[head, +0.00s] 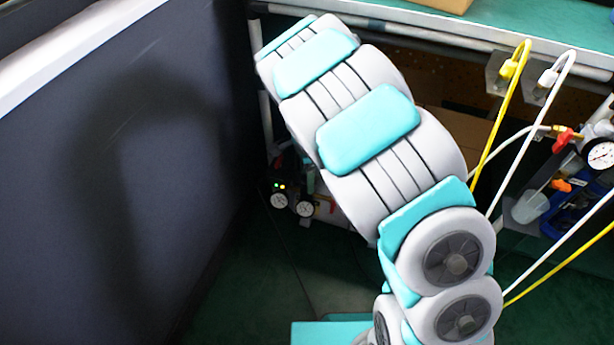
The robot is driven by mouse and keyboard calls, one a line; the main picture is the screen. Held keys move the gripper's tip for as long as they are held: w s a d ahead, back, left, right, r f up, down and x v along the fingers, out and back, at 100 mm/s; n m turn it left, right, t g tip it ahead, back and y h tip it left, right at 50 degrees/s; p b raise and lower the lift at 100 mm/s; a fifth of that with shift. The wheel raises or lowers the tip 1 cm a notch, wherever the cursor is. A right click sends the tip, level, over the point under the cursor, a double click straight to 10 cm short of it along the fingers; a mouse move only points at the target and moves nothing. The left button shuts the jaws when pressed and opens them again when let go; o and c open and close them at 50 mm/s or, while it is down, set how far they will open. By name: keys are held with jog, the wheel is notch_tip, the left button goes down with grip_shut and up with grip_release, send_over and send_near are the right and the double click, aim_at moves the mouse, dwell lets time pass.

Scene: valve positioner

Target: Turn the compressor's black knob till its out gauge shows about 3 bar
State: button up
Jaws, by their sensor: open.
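A small dark device with two round white gauges (292,204) and small lit green and yellow lights sits low behind my arm, under the bench. It may be the compressor. Its dials are too small to read, and I cannot make out a black knob. Another white gauge (601,153) with a dark needle is at the right edge, beside a red valve handle (565,138); I cannot tell its reading or whether it belongs to the compressor. My arm crosses the middle of the head view and hides part of the space under the bench. My gripper does not show.
A dark wall panel (120,190) fills the left. A green-topped bench (540,25) runs along the top right. Yellow (497,120) and white (528,120) hoses hang from its front edge. A blue item (570,205) stands below it. Dark green floor (255,290) shows at the bottom.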

notch_tip(320, 180, up, 7)
jog(key=shift+r, duration=0.15)
dwell(0.4)
jog(key=shift+d+r, duration=0.15)
jog(key=s+d+r+n, duration=0.3)
jog(key=s+d+r, duration=0.3)
jog(key=r, duration=0.1)
jog(key=s+d+r+n, duration=0.2)
jog(key=s+d+n, duration=0.1)
jog(key=s, duration=0.6)
jog(key=s+d+r+n+g+p, duration=0.1)
jog(key=s+d+r+n, duration=0.2)
jog(key=s, duration=0.6)
jog(key=s+d+r+n, duration=0.2)
jog(key=s+n, duration=0.4)
jog(key=s, duration=0.3)
jog(key=shift+s+d+r+g+p, duration=0.2)
jog(key=shift+s+d+g+p, duration=0.1)
jog(key=shift+d+g, duration=0.1)
jog(key=shift+w+f, duration=0.1)
jog(key=shift+f, duration=0.05)
